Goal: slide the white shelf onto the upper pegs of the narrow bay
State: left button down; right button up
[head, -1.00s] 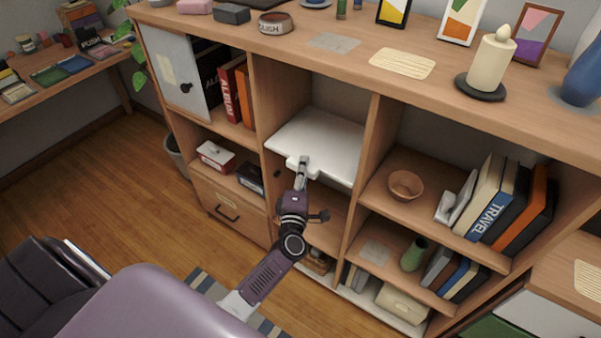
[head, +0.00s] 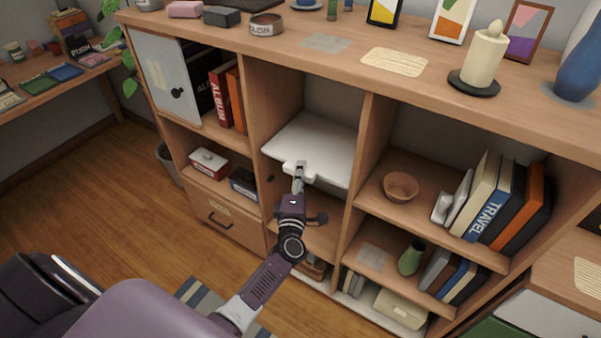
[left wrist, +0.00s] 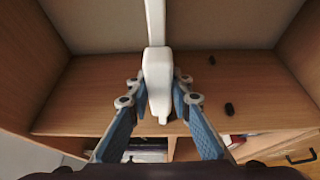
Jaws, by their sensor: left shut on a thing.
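The white shelf (head: 318,142) lies roughly level inside the middle bay (head: 363,130) of the bookcase in the head view. Its front edge is near the bay's opening. My left gripper (head: 299,170) is shut on the white tab at the shelf's front edge. In the left wrist view the white shelf (left wrist: 155,22) shows edge-on as a narrow strip, with its tab between my blue finger pads (left wrist: 158,100). Dark pegs (left wrist: 229,108) stick out of the wooden bay wall on the lower side of the shelf. I cannot tell whether the shelf touches pegs. My right gripper is not in view.
Left of the bay are red and orange albums (head: 222,95) and a cabinet door (head: 166,80) standing open. Right of it are a bowl (head: 401,186) and several books (head: 490,205). A candle (head: 484,55) and frames stand on the top. The bay above the shelf is clear.

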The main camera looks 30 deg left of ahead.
pick_arm(q)
jog(key=shift+r, duration=0.15)
jog(key=c, duration=1.7)
grip_release()
jog(key=shift+o, duration=1.3)
jog(key=shift+f, duration=0.25)
jog(key=shift+o, duration=1.3)
jog(key=shift+r, duration=0.1)
jog(key=shift+s, duration=0.15)
jog(key=s+p, duration=0.2)
jog(key=s, duration=0.7)
jog(key=shift+s+a, duration=0.35)
jog(key=shift+s, duration=0.05)
